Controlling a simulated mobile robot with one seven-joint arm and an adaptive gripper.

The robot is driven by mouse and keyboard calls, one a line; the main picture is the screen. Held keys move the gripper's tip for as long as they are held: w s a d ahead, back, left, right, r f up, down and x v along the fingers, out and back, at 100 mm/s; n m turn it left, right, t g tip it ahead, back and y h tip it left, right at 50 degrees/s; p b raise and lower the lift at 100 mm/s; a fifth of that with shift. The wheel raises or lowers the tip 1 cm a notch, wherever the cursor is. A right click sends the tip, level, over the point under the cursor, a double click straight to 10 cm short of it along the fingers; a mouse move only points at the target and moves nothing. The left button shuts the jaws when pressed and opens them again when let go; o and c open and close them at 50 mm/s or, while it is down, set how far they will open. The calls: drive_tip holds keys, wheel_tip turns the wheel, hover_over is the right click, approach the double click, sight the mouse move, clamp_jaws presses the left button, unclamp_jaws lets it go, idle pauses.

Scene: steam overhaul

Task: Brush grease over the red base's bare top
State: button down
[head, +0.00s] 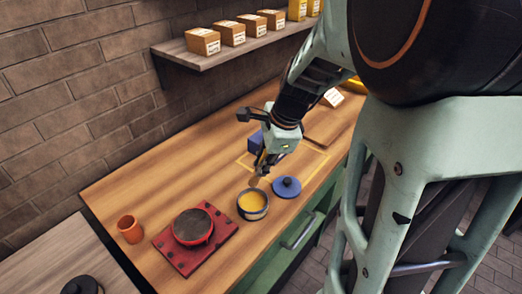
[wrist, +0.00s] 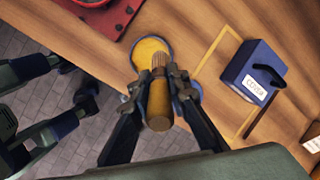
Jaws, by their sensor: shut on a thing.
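The red base (head: 222,236) lies on the workbench at its near left, a flat plate with a round red part whose top (head: 192,224) is dark. A corner of the red plate shows in the wrist view (wrist: 122,14). A blue pot of yellow grease (head: 252,204) stands to its right. My gripper (head: 263,168) is shut on a wooden-handled brush (wrist: 159,98), just above and behind the pot. In the wrist view the brush overlaps the pot (wrist: 140,55); I cannot tell whether its bristles touch the grease.
A blue lid (head: 287,187) lies right of the pot. A blue box labelled COVER (wrist: 252,72) stands by a yellow outline on the bench. An orange cup (head: 130,229) stands left of the base. A wall shelf (head: 185,48) holds small boxes above the bench.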

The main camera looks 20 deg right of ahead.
drive_tip(key=shift+s+a+f, duration=0.1)
drive_tip(key=shift+s+f, duration=0.1)
wheel_tip(320, 180, down, 6)
drive_tip(key=b, duration=0.5)
drive_tip(key=shift+r+b, duration=0.1)
drive_tip(key=shift+b, duration=0.25)
drive_tip(key=shift+s+f+b, duration=0.1)
drive_tip(key=shift+f+b, duration=0.25)
drive_tip(key=shift+f, duration=0.35)
idle(1.8)
wheel_tip(320, 180, up, 7)
drive_tip(key=p, duration=0.7)
drive_tip(key=shift+r, duration=0.1)
idle(0.7)
